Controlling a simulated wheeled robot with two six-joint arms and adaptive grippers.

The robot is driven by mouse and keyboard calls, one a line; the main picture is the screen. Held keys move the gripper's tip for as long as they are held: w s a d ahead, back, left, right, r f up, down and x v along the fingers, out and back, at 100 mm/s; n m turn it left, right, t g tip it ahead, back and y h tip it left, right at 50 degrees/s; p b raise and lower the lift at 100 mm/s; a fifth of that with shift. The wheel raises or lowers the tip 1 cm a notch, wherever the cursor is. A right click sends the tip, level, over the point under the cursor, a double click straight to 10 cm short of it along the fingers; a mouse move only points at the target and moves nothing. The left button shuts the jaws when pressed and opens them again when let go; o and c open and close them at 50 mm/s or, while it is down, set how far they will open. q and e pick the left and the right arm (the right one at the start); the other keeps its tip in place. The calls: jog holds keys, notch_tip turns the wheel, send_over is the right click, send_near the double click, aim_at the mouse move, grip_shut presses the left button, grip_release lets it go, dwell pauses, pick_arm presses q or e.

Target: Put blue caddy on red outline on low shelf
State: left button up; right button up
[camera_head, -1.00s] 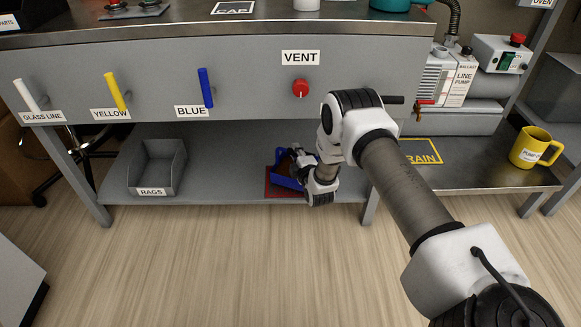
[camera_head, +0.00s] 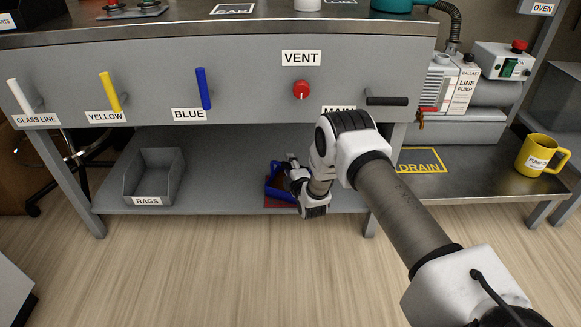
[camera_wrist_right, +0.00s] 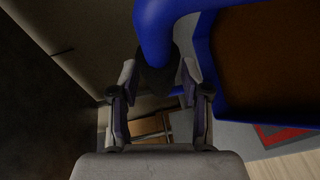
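The blue caddy (camera_head: 274,189) is at the low shelf, over the red outline (camera_head: 283,204), which it and my right arm partly cover. My right gripper (camera_head: 291,166) is at the caddy's right side. In the right wrist view the blue caddy (camera_wrist_right: 207,60) fills the upper right, with its brown inside showing. A corner of the red outline (camera_wrist_right: 275,135) shows past the caddy's edge. I cannot tell whether the caddy touches the shelf. My left gripper is out of view.
The low shelf (camera_head: 230,198) is bare between the outline and the grey RAGS bin (camera_head: 154,180). The cabinet front above carries coloured handles and the red VENT knob (camera_head: 301,90). A yellow mug (camera_head: 540,155) and the DRAIN outline (camera_head: 421,168) are on the right-hand shelf.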

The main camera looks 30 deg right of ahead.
jog(key=shift+r, duration=0.15)
jog(key=p+v, duration=0.7)
jog(key=v, duration=0.5)
jog(key=s+a+f+m+g+y, duration=0.25)
jog(key=s+a+f+g, duration=0.2)
jog(key=s, duration=0.25)
jog(key=s+a+f+m+g+y, duration=0.1)
jog(key=s+a+f+m+g, duration=0.25)
jog(key=s+a, duration=0.35)
jog(key=s+a+r+m+g, duration=0.15)
jog(key=s+m+g, duration=0.25)
jog(key=s, duration=0.7)
jog(key=s+a+m+g, duration=0.2)
jog(key=s+m+g, duration=0.2)
jog(key=s, duration=0.6)
notch_tip(320, 180, up, 44)
jog(key=p, duration=4.4)
jog(key=shift+s+a+r+y, duration=0.15)
jog(key=shift+s+a+y, duration=0.1)
jog(key=shift+y, duration=0.2)
